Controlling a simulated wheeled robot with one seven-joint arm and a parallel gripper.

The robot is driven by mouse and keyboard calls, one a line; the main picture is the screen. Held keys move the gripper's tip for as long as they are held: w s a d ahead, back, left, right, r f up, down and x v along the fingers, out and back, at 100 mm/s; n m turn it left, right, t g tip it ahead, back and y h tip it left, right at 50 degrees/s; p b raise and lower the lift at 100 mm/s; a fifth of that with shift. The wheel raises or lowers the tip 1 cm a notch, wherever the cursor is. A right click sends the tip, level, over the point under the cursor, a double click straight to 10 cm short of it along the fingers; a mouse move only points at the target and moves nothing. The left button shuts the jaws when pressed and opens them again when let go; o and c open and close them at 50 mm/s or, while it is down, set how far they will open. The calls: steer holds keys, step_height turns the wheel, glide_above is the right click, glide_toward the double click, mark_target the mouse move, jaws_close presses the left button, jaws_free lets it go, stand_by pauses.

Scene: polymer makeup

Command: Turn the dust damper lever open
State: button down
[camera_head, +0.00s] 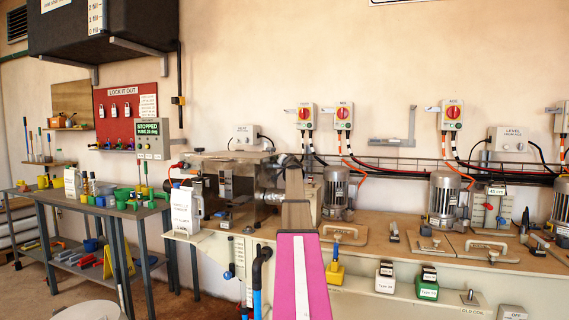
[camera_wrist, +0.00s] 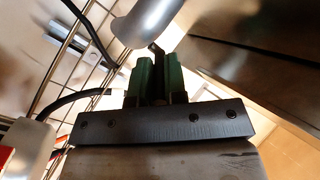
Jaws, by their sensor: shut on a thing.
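In the wrist view, my gripper (camera_wrist: 158,72) has its two green fingers close together, shut on a small dark piece (camera_wrist: 156,47) that looks like the dust damper lever. Most of this piece is hidden between the fingers. A rounded silver pipe (camera_wrist: 145,22) is just beyond the fingertips. In the head view, my arm reaches up beside the right end of the steel box (camera_head: 235,185). The arm hides the lever there, and the lever's angle cannot be told.
A wire cable rack (camera_wrist: 62,55) runs along the left in the wrist view, with a black cable near my gripper. A motor (camera_head: 336,190) stands right of my arm.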

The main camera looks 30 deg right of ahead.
stand_by(0.3)
steer(key=c, duration=1.2)
jaws_free()
steer(key=shift+o, duration=0.2)
steer(key=shift+d+y, duration=0.15)
steer(key=shift+y, duration=0.25)
